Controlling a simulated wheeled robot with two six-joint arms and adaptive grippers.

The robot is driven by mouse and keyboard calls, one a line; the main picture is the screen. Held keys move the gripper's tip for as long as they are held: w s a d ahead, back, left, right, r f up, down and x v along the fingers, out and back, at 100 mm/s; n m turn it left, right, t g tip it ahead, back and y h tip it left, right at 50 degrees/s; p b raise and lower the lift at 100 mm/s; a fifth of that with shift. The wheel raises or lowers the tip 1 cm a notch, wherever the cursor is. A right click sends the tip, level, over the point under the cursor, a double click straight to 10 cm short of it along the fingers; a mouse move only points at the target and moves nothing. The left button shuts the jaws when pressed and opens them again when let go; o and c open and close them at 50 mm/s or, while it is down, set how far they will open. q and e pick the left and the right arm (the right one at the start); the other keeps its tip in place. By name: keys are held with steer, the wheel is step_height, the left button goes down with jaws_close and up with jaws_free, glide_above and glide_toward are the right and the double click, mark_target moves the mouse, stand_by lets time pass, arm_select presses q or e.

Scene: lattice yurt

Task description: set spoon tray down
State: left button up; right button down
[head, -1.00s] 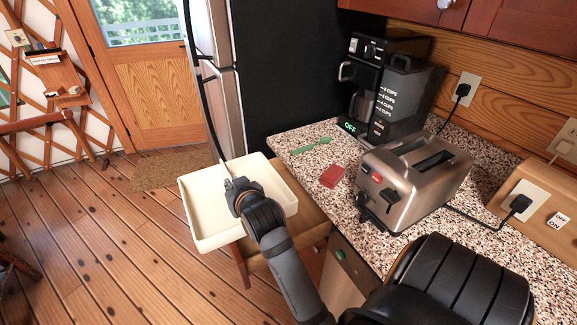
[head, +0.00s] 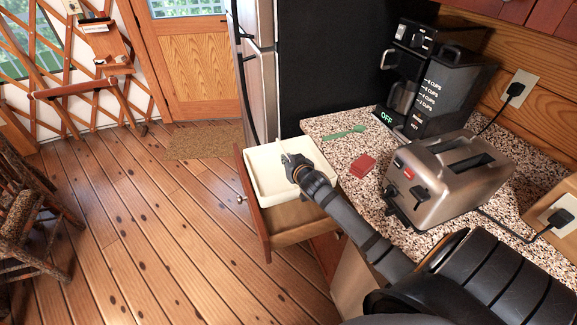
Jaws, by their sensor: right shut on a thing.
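The spoon tray (head: 265,188), a shallow cream-white open box, sits at or just above the far part of a pulled-out wooden drawer (head: 298,215). Whether its bottom rests on the drawer floor I cannot tell. My right gripper (head: 290,160) is shut on the tray, with its fingers pointing away over the tray; my wrist hides part of the tray's right side. The tray looks empty where I can see inside. My left gripper is out of view.
The drawer front (head: 254,205) stands out over the floor. On the counter (head: 322,125) are a red block (head: 362,166), a steel toaster (head: 445,180) and a black coffee maker (head: 437,85). A fridge (head: 330,70) stands behind the drawer. Open floor lies left; a log chair (head: 30,215) stands at far left.

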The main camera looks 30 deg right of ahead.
steer(key=f, duration=0.3)
steer(key=shift+w+d+f+p, duration=0.1)
steer(key=shift+d+f+p, duration=0.1)
steer(key=shift+p, duration=0.15)
steer(key=shift+f, duration=0.1)
steer(key=shift+f, duration=0.1)
steer(key=shift+f+b, duration=0.35)
steer(key=shift+f, duration=0.15)
steer(key=c, duration=1.5)
jaws_free()
steer(key=shift+r, duration=0.15)
